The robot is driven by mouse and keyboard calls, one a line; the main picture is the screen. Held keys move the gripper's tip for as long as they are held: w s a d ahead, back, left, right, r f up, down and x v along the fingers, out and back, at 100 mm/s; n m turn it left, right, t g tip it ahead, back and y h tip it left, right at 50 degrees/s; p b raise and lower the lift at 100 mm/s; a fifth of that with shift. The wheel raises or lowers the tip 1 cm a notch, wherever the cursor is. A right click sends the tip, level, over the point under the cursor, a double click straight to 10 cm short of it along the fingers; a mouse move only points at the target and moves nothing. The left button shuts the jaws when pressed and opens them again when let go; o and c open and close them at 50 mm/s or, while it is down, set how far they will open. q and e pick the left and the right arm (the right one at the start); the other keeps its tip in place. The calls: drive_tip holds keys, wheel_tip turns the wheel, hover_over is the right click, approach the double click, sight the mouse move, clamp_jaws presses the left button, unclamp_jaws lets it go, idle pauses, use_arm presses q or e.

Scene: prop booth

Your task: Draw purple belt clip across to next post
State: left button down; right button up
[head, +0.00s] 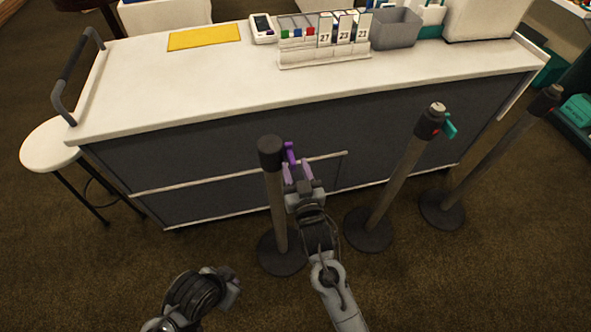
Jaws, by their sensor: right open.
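A purple belt clip (290,152) sits at the right side of the black head of the left post (274,200). My right gripper (296,172) is just below and beside the clip, its jaws open with two light purple fingers pointing at it. I cannot tell whether the fingers touch the clip. The middle post (402,180) stands to the right and carries a teal clip (449,126) on its head. My left arm shows at the bottom left, but its fingertips cannot be made out.
A third post (497,148) stands farther right. A long counter (190,95) runs behind the posts, with a number-card rack (323,55), a grey bin (396,28) and a yellow mat (204,37). A round stool (48,143) is at the left. Carpet in front is clear.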

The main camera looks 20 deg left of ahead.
drive_tip(key=shift+w+a, duration=0.15)
drive_tip(key=shift+w, duration=0.05)
clamp_jaws()
idle(0.4)
